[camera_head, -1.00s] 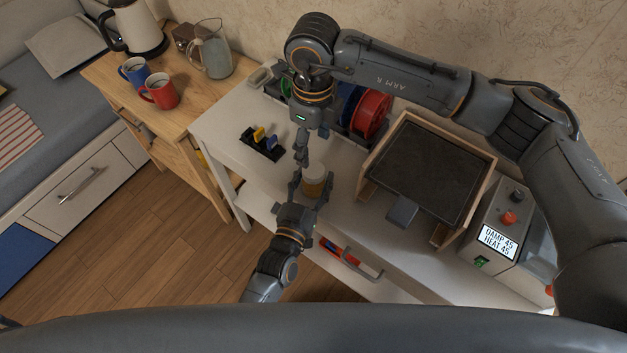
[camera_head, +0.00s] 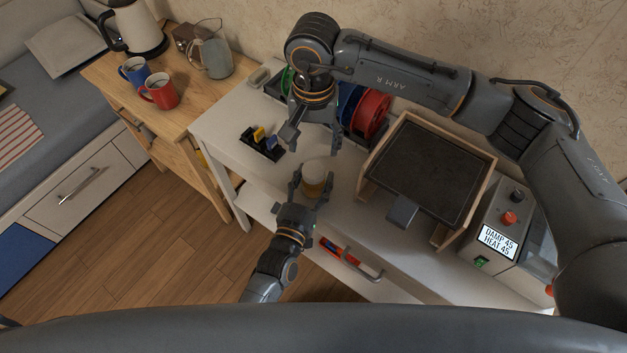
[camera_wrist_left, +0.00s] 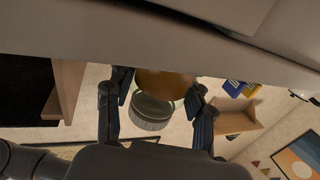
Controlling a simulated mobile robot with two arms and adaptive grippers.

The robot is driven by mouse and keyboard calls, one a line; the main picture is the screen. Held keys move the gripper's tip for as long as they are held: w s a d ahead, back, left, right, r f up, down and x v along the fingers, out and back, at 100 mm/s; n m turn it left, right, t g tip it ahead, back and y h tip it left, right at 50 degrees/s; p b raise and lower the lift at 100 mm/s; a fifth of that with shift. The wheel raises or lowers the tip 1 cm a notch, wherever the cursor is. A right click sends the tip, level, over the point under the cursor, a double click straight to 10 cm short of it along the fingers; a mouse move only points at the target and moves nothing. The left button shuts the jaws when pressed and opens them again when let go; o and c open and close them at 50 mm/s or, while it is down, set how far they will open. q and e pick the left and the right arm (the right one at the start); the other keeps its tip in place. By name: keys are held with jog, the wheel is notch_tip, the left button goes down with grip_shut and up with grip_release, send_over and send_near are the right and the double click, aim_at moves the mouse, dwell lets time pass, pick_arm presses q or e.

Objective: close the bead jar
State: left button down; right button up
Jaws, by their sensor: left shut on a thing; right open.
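The bead jar (camera_head: 314,186) has an amber lower part and a pale upper part. It stands upright at the front edge of the white table, between the fingers of my left gripper (camera_head: 311,193). That gripper is shut on the jar from the front. The left wrist view shows the amber part (camera_wrist_left: 165,83) between the fingers and a pale ribbed round piece, looking like the lid (camera_wrist_left: 152,112), against it. I cannot tell whether the lid is fully seated. My right gripper (camera_head: 312,140) is open and empty, just behind and above the jar, fingers spread and apart from it.
A wooden-framed dark tray (camera_head: 425,168) stands at right. Red and blue spools (camera_head: 371,112) are behind. A control box (camera_head: 497,240) is far right. An open drawer (camera_head: 345,262) is below.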

aim_at(313, 169)
jog(key=n, duration=0.3)
jog(key=shift+n, duration=0.3)
jog(key=n, duration=0.4)
jog(key=shift+f, duration=4)
